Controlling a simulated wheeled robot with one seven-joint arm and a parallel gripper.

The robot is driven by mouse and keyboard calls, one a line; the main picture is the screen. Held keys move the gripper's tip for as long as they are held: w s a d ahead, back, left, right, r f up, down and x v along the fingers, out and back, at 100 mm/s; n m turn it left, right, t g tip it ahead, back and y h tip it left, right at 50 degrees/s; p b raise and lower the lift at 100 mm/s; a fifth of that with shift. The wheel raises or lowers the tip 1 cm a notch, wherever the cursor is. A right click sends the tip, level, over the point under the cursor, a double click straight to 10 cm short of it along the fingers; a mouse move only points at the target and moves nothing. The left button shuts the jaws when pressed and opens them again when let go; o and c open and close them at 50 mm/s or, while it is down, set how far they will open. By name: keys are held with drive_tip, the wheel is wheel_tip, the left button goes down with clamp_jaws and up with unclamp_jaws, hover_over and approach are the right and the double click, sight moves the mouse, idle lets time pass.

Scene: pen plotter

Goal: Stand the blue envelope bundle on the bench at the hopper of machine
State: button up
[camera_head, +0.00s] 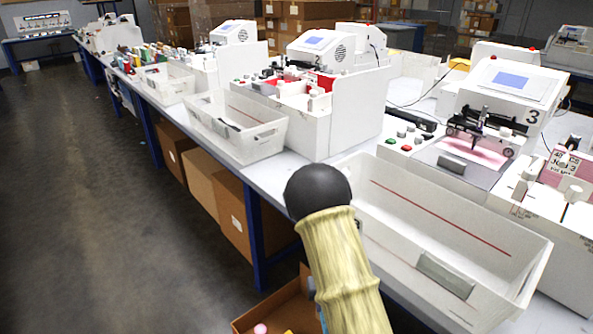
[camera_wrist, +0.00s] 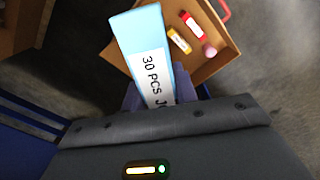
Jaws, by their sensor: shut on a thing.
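The blue envelope bundle (camera_wrist: 130,35) shows in the wrist view, with a white label reading "30 PCS" and more text cut off. My gripper (camera_wrist: 165,98) is shut on it near its lower end; the fingers are partly hidden. In the head view my arm hides the gripper. Machine 3 (camera_head: 515,90) stands on the bench (camera_head: 270,178) at the right, with a screen and a pink-lit plotting bed. A white feeder with a pink printed stack (camera_head: 560,168) stands at its right; I cannot tell if this is the hopper. Machine 2 (camera_head: 325,50) stands farther back.
A long white tray (camera_head: 520,240) lies at the bench's front before machine 3, and another white tray (camera_head: 250,145) before machine 2. An open cardboard box (camera_wrist: 205,70) with red and yellow items is below the bundle. Cardboard boxes (camera_head: 215,195) sit under the bench. The left floor is clear.

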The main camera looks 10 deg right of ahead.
wheel_tip(320, 180, up, 22)
drive_tip(key=p, duration=2)
drive_tip(key=shift+f, duration=0.25)
drive_tip(key=shift+a, duration=0.1)
